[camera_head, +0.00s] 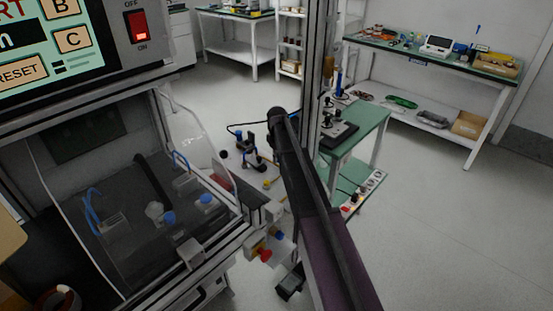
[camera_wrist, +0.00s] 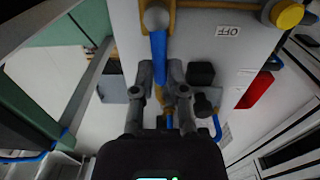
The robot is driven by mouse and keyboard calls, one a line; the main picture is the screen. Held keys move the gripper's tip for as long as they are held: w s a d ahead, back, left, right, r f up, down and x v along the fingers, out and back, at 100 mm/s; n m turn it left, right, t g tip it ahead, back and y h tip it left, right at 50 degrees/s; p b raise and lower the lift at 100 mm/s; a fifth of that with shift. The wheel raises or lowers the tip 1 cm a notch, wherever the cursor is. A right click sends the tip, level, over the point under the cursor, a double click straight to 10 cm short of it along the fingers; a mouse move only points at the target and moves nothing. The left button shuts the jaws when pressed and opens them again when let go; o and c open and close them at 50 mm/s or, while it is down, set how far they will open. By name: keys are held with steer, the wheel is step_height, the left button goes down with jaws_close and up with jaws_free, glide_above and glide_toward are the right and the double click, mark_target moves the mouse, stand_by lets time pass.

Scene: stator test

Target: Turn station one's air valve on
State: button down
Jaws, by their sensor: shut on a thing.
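The air valve's blue lever (camera_wrist: 158,55) shows in the wrist view, hanging from a grey round pivot (camera_wrist: 156,18) on a brass-coloured pipe (camera_wrist: 205,4). The lever runs straight down the picture from the pivot. My gripper (camera_wrist: 161,78) has one finger on each side of the lever and is shut on it. The lever's lower end is hidden between and behind the fingers. A label reading OFF (camera_wrist: 228,31) is on the pale panel to the right of the lever. In the head view my dark arm blocks much of the area, and I cannot make out the lever.
In the wrist view a yellow knob (camera_wrist: 288,15), a black block (camera_wrist: 200,74) and a red part (camera_wrist: 255,90) lie right of my gripper. In the head view a test cabinet with a red switch (camera_head: 138,26) stands left, and a green-topped table (camera_head: 362,128) stands right.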

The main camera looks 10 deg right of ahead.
steer(key=shift+w+d+m, duration=0.15)
steer(key=shift+m, duration=0.25)
steer(key=c, duration=0.7)
jaws_free()
steer(key=shift+n, duration=0.4)
steer(key=shift+s+a+n, duration=0.45)
steer(key=shift+n, duration=0.65)
steer(key=n, duration=0.1)
steer(key=s+n, duration=0.1)
steer(key=n, duration=0.1)
steer(key=shift+a, duration=0.35)
steer(key=shift+s+r+n, duration=0.15)
steer(key=shift+n, duration=0.25)
step_height(320, 180, up, 14)
steer(key=p, duration=1.4)
steer(key=s+r+m+p, duration=0.1)
steer(key=s+m+p, duration=0.1)
steer(key=s, duration=0.5)
steer(key=s+r+m+p, duration=0.2)
steer(key=s+m, duration=0.1)
steer(key=s, duration=0.4)
steer(key=s+r+m+p, duration=0.2)
steer(key=s, duration=0.4)
steer(key=shift+s+a+r+m+t, duration=0.1)
steer(key=shift+s+r+m+t, duration=0.15)
steer(key=shift+s+m+t, duration=0.15)
